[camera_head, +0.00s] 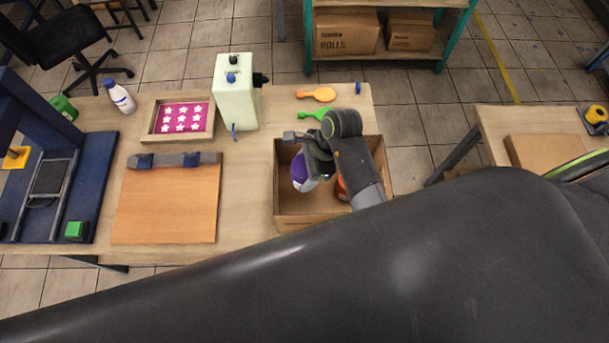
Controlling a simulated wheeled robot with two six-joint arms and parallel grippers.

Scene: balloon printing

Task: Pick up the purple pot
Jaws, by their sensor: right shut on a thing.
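The purple pot (300,172) is a white and purple container, seen at the left side of an open cardboard box (290,208) on the table. My right gripper (304,155) reaches down over the box and is shut on the purple pot, hiding part of it. I cannot tell whether the pot is clear of the box floor. My left gripper is not in view.
An orange-red pot (341,188) is in the box, partly behind my right arm. A pale green machine (236,92) stands left of the box. A wooden board (166,205) and blue press (92,185) are further left.

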